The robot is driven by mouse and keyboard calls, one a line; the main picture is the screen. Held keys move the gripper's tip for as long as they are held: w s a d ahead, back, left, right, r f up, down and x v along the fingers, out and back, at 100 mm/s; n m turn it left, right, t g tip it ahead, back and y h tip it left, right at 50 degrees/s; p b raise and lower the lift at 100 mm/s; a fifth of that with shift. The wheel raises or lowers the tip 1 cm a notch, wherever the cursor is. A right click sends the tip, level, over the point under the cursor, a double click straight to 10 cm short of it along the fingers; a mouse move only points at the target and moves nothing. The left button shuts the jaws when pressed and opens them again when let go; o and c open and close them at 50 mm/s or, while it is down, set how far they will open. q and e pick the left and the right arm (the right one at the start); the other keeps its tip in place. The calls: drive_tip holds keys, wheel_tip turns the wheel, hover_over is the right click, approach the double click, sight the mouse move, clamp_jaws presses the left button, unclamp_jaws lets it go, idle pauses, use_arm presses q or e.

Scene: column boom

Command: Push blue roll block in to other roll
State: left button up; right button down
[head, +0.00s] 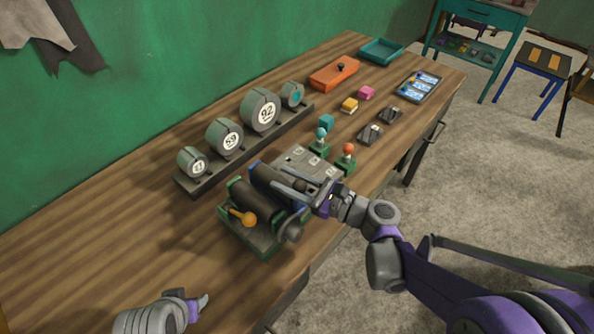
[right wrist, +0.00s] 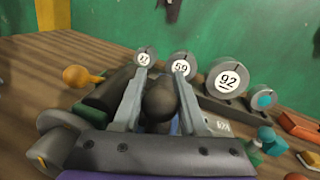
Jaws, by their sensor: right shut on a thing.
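The blue roll block (head: 258,173) is a dark roll with blue end parts, lying right beside the other roll block (head: 250,238), which has a green base, an orange knob and a grey hand wheel. I cannot tell whether the two touch. My right gripper (head: 303,187) is shut on the dark round knob at the near end of the blue roll block. In the right wrist view the knob (right wrist: 160,98) sits between the two fingers, hiding most of the blue block. My left gripper (head: 203,301) is low at the left, apart from both; its opening is unclear.
A rack of round numbered dials (head: 223,138) stands along the green wall. A grey plate (head: 309,163) and two green-based joysticks (head: 347,155) lie just beyond the blue block. An orange box (head: 333,74) and teal tray (head: 381,51) are farther back. Bare wood lies at left.

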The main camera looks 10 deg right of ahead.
drive_tip(key=shift+w+d, duration=0.1)
drive_tip(key=shift+c, duration=2.3)
unclamp_jaws()
drive_tip(key=v, duration=1)
drive_tip(key=shift+s+d+b, duration=0.25)
drive_tip(key=shift+d+b, duration=0.05)
drive_tip(key=shift+b, duration=0.15)
drive_tip(key=shift+d, duration=0.1)
